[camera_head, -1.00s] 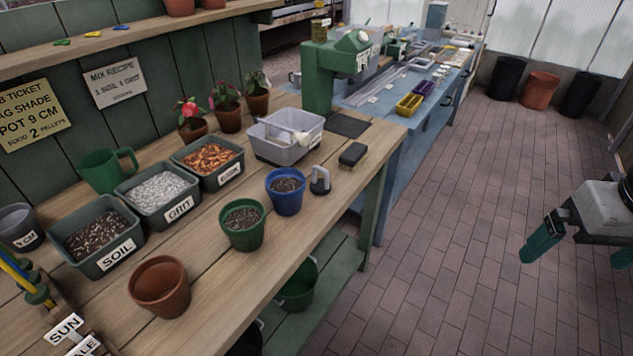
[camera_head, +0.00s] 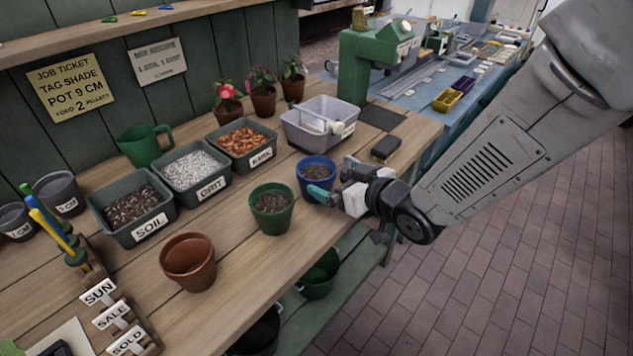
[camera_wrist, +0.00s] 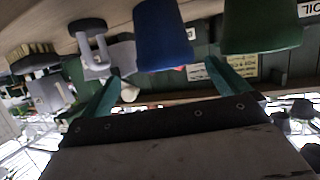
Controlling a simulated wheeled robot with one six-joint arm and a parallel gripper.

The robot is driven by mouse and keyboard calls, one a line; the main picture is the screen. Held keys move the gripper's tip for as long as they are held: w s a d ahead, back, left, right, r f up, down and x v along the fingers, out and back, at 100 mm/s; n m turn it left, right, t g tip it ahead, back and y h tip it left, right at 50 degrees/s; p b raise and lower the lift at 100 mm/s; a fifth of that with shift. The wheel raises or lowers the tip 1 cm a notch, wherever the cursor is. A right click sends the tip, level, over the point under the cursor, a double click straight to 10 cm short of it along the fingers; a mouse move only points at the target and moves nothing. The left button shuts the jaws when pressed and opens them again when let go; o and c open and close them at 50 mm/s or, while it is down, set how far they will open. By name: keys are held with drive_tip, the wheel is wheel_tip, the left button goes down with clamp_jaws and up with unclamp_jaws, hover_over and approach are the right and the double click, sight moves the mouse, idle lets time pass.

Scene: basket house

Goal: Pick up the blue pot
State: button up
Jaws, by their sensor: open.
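The blue pot (camera_head: 303,185), filled with dark soil, stands upright near the front edge of the wooden bench. My gripper (camera_head: 335,178) is open at the pot's right side, with one teal finger overlapping its front in the head view. In the wrist view the blue pot (camera_wrist: 163,38) shows ahead, across the space between the two spread fingers (camera_wrist: 168,88). The jaws are not closed on it. Whether a finger touches it I cannot tell. A green pot (camera_head: 271,212) of soil stands just left of it.
A grey handled tool (camera_wrist: 95,45) is close beside the blue pot, hidden by my gripper in the head view. A terracotta pot (camera_head: 188,262) stands front left. Soil, grit and bark bins and a grey tub (camera_head: 300,135) stand behind. A dark brush (camera_head: 386,148) lies to the right.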

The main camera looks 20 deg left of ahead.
sight(306, 167)
drive_tip(key=x, duration=0.7)
drive_tip(key=shift+s+a+r, duration=0.1)
drive_tip(key=shift+a, duration=0.35)
drive_tip(key=c, duration=1)
